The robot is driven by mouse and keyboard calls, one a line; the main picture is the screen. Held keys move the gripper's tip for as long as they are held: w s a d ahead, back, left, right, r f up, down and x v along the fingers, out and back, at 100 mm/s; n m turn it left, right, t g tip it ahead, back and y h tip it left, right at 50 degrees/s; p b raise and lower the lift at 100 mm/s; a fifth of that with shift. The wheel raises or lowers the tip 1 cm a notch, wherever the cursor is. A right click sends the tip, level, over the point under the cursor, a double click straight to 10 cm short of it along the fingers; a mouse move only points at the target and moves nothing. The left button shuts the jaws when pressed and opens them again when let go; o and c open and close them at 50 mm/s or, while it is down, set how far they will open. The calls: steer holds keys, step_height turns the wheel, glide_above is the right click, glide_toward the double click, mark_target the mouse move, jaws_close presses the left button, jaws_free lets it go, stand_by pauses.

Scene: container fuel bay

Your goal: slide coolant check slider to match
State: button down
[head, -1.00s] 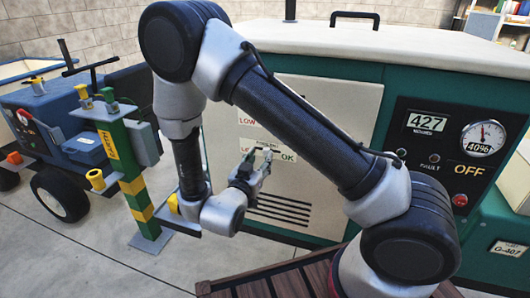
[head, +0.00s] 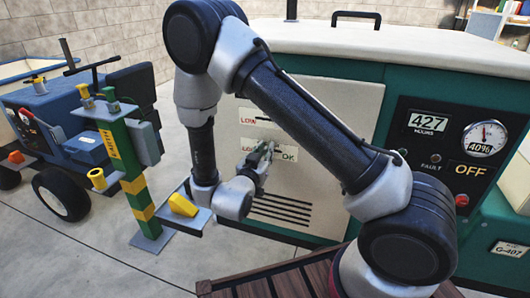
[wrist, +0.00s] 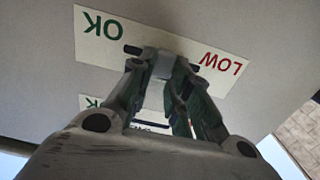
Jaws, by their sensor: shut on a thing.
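The coolant check slider is a white plate (head: 288,157) low on the pale panel, with LOW at its left end and OK at its right in the head view. In the wrist view this plate (wrist: 92,38) shows upside down, OK at left and LOW at right. A small grey knob (wrist: 162,66) sits around the middle of its dark slot. My gripper (head: 267,148) is shut on the knob; in the wrist view its fingertips (wrist: 161,72) flank it. The fingers partly hide the plate and slot.
A second LOW plate (head: 250,118) sits above on the same panel, partly behind my arm. A green post (head: 128,175) and a blue cart (head: 60,135) stand at left. Vent slots (head: 280,212) lie below. A gauge box (head: 440,155) is at right.

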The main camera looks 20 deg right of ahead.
mark_target(280, 148)
steer(key=shift+s+d, duration=0.6)
steer(key=shift+d, duration=0.2)
steer(key=shift+s+d, duration=0.55)
steer(key=shift+d, duration=0.2)
steer(key=c, duration=1.3)
jaws_free()
steer(key=shift+d, duration=0.1)
steer(key=shift+s+a, duration=0.3)
steer(key=v, duration=1.1)
steer(key=shift+s, duration=0.15)
